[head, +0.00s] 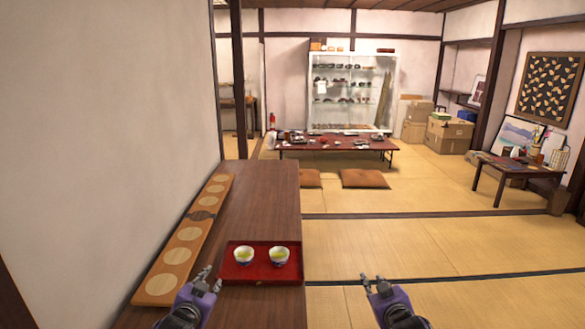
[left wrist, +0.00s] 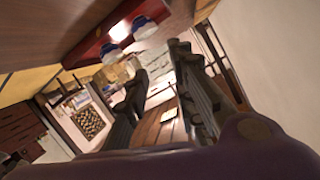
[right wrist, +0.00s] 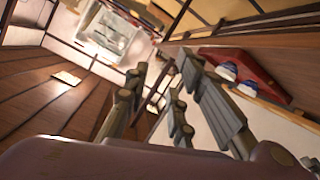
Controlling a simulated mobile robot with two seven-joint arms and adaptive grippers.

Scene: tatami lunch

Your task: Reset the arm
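My left gripper (head: 211,278) is over the wooden table, just left of the red tray's near corner. In the left wrist view (left wrist: 160,62) its two fingers stand apart with nothing between them. My right gripper (head: 372,280) is right of the table, above the tatami floor. In the right wrist view (right wrist: 163,65) its fingers are also apart and empty. The red tray (head: 238,274) lies on the table with two cups of green tea on it, a left cup (head: 244,256) and a right cup (head: 279,257). Neither gripper touches them.
The wooden table (head: 262,195) runs along the left wall and carries a long board with pale discs (head: 169,257). A low red table (head: 336,145) with small items, cushions (head: 364,179) and a display cabinet stand farther back.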

